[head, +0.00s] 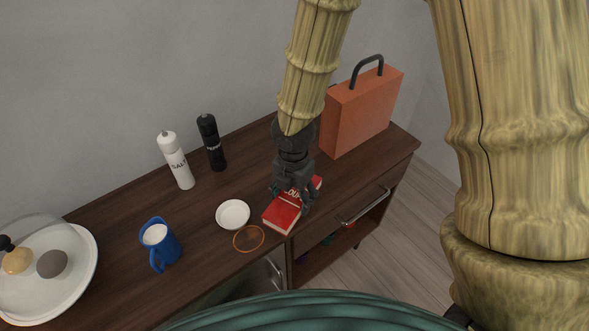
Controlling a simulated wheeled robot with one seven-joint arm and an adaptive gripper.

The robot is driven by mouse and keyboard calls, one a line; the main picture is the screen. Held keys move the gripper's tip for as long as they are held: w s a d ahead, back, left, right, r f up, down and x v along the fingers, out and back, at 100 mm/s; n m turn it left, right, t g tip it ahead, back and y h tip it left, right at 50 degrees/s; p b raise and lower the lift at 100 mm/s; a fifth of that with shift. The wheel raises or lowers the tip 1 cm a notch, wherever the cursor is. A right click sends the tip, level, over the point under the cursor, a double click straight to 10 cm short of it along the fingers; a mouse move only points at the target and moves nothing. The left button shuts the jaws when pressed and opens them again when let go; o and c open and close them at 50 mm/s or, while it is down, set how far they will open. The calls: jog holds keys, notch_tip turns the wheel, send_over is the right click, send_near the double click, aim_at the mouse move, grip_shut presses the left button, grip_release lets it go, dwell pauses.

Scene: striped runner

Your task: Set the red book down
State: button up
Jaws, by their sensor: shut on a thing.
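The red book (281,216) is on or just above the dark wooden sideboard (196,222), near its front edge. I cannot tell whether it touches the top. My gripper (291,199) is over the book and shut on it, with a finger on either side. The gripper hides the middle of the book. The front end and a small far corner of the book stay visible.
An orange case (358,112) stands behind at the right. A small white dish (233,214) and an orange ring (248,239) lie just left of the book. A blue jug (161,246), white shaker (176,161), black shaker (211,143) and white plate (84,291) are farther left.

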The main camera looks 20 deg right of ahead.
jog(key=w+d+p, duration=0.1)
jog(key=w+p, duration=0.1)
jog(key=w, duration=0.3)
jog(key=w+d+f+p, duration=0.1)
jog(key=w+d+p, duration=0.1)
jog(key=w, duration=0.3)
jog(key=w+d+p, duration=0.1)
jog(key=w+d, duration=0.1)
jog(key=w, duration=0.3)
jog(key=shift+f+p, duration=0.25)
jog(key=shift+p, duration=0.15)
jog(key=shift+f+p, duration=0.9)
jog(key=shift+f, duration=0.85)
jog(key=shift+f, duration=0.15)
jog(key=o, duration=1.2)
notch_tip(320, 180, up, 12)
jog(key=b, duration=0.4)
